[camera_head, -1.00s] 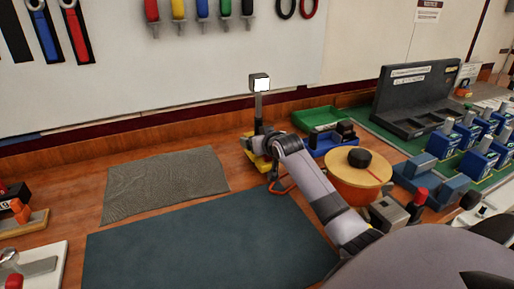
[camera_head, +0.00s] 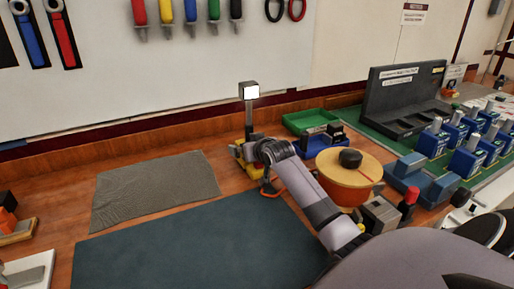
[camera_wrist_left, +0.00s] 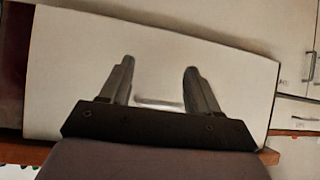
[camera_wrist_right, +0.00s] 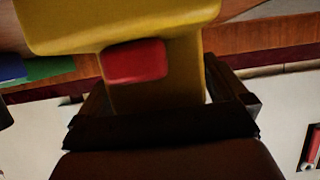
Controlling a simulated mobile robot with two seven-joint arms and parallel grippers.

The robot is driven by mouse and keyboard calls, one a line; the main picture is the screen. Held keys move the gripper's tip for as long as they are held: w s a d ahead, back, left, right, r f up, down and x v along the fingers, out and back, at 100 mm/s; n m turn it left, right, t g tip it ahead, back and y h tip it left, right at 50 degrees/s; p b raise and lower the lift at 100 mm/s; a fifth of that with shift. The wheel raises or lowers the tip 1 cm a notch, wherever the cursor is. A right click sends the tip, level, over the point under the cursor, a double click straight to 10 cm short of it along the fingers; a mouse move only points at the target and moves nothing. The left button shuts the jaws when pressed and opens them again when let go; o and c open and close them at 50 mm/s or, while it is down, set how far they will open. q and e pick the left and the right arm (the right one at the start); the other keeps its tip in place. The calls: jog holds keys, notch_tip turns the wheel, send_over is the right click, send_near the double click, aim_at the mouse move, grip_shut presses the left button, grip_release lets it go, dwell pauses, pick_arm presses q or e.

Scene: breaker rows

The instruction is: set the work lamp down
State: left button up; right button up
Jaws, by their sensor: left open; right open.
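The work lamp has a yellow base, a dark post and a lit white head (camera_head: 249,91). It looks upright at the back of the bench, behind the teal mat. My right gripper (camera_head: 252,153) is at the lamp's lower part and covers some of it. In the right wrist view, the lamp's yellow body (camera_wrist_right: 155,75) with a red patch lies between the open fingers of my right gripper (camera_wrist_right: 160,92). I cannot tell whether the fingers touch it. My left gripper (camera_wrist_left: 158,85) is open and empty, facing a pale panel; it is outside the head view.
A grey mat (camera_head: 155,190) and a teal mat (camera_head: 195,250) lie clear on the bench. A green tray (camera_head: 308,121), a blue bin (camera_head: 315,146) and a round wooden-topped drum (camera_head: 345,180) stand right of the lamp. Blue breaker blocks (camera_head: 466,160) are further right.

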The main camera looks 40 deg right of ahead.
jog(key=p+v, duration=0.2)
jog(key=p, duration=0.1)
jog(key=shift+s+a+r, duration=0.1)
jog(key=shift+s+r, duration=0.15)
jog(key=shift+r, duration=0.1)
jog(key=v, duration=0.9)
jog(key=shift+f, duration=0.25)
